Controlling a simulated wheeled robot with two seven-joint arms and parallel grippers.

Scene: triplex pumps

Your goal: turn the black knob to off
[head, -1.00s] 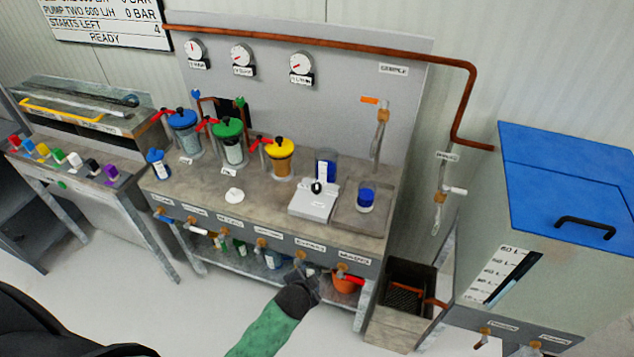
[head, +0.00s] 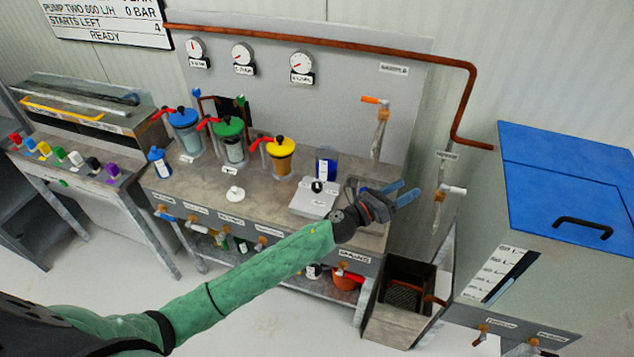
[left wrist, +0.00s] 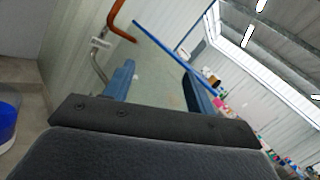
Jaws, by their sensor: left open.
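A black knob (head: 93,164) sits in the row of coloured knobs on the left bench, between a white knob (head: 75,158) and a purple one (head: 111,170). Its pointer setting is too small to read. A second small black knob (head: 317,186) is on the white box on the middle bench. My left gripper (head: 399,193) is open and empty, above the right end of the middle bench, far right of the knob row. Its blue fingers also show in the left wrist view (left wrist: 160,85), with nothing between them. My right gripper is not seen.
Blue, green and yellow lidded jars (head: 233,142) stand on the middle bench (head: 215,185). A blue-lidded tank (head: 565,180) stands at the right. A tap with a white handle (head: 452,189) is close to my left fingers. A copper pipe (head: 330,37) runs along the wall.

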